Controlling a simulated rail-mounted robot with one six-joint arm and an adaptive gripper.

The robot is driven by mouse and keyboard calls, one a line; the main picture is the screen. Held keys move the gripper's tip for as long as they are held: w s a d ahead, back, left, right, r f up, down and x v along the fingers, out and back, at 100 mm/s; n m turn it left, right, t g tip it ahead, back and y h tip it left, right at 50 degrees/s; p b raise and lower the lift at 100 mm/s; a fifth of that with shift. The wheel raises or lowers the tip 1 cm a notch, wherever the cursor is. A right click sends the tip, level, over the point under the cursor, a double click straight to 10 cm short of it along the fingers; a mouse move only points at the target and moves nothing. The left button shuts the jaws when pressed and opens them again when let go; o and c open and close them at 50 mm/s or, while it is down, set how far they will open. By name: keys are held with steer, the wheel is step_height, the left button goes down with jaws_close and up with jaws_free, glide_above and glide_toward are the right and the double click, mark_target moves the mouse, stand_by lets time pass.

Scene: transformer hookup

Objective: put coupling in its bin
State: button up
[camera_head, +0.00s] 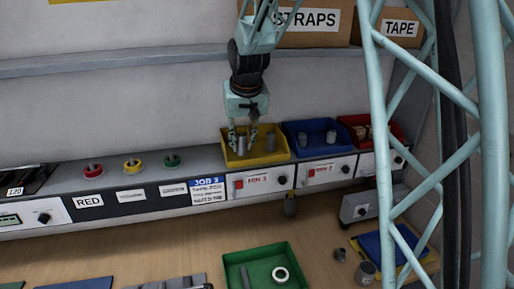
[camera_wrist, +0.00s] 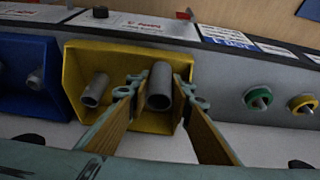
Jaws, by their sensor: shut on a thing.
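My gripper (camera_head: 243,136) is over the yellow bin (camera_head: 284,155), with its fingertips at or just inside the opening. It is shut on a grey tubular coupling (camera_head: 242,146). In the wrist view the held coupling (camera_wrist: 160,86) stands between the fingertips (camera_wrist: 160,92), with the yellow bin (camera_wrist: 112,55) behind it. A second grey cylinder (camera_wrist: 96,90) is inside the yellow bin, apart from the fingers; it shows in the head view (camera_head: 270,142) too. I cannot tell whether the held coupling touches the bin floor.
A blue bin (camera_head: 290,130) with grey cylinders and a red bin (camera_head: 352,122) stand to the right on the shelf. Red, yellow and green posts (camera_head: 172,160) are to the left. A green tray (camera_head: 240,262) sits on the bench below. Boxes (camera_head: 315,25) stand above.

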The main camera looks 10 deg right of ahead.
steer(key=shift+w+d+f, duration=0.25)
steer(key=shift+d+f, duration=0.1)
steer(key=shift+d, duration=0.3)
steer(key=shift+w+d+f, duration=0.25)
steer(key=shift+d+f, duration=0.05)
steer(key=shift+d, duration=0.3)
steer(key=shift+d+f, duration=0.1)
steer(key=d+f, duration=0.1)
steer(key=w+d, duration=0.1)
steer(key=shift+w+d+f+p, duration=0.1)
steer(key=shift+d+f+p, duration=0.2)
steer(key=shift+f, duration=0.05)
steer(key=shift+w+d+f, duration=0.2)
steer(key=shift+d+f, duration=0.2)
steer(key=shift+f, duration=0.1)
steer(key=shift+f, duration=0.15)
steer(key=o, duration=0.8)
steer(key=shift+o, duration=0.4)
